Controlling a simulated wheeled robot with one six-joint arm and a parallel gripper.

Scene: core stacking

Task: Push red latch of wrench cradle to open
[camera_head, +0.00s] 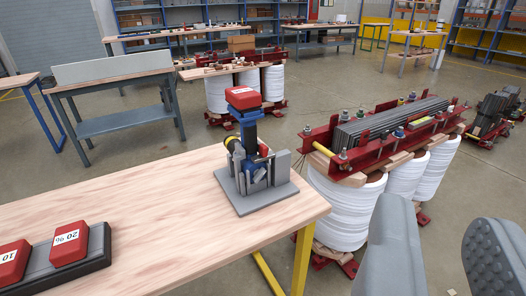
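The wrench cradle (266,190) is a grey base plate with upright grey blocks, standing near the right end of the wooden table. A blue and black wrench with a red block (242,97) on top stands upright in it. A small red part (264,150), which looks like the latch, shows at the right side of the wrench; its exact position is hard to tell at this size. My gripper (430,262) is at the lower right, its two grey fingers apart with nothing between them. It is to the right of the cradle and apart from it.
The wooden table (150,200) is clear between the cradle and a dark holder (98,246) with red blocks at lower left. A transformer core with white coils (340,208) and red clamps stands just right of the table. Workbenches and shelves are farther back.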

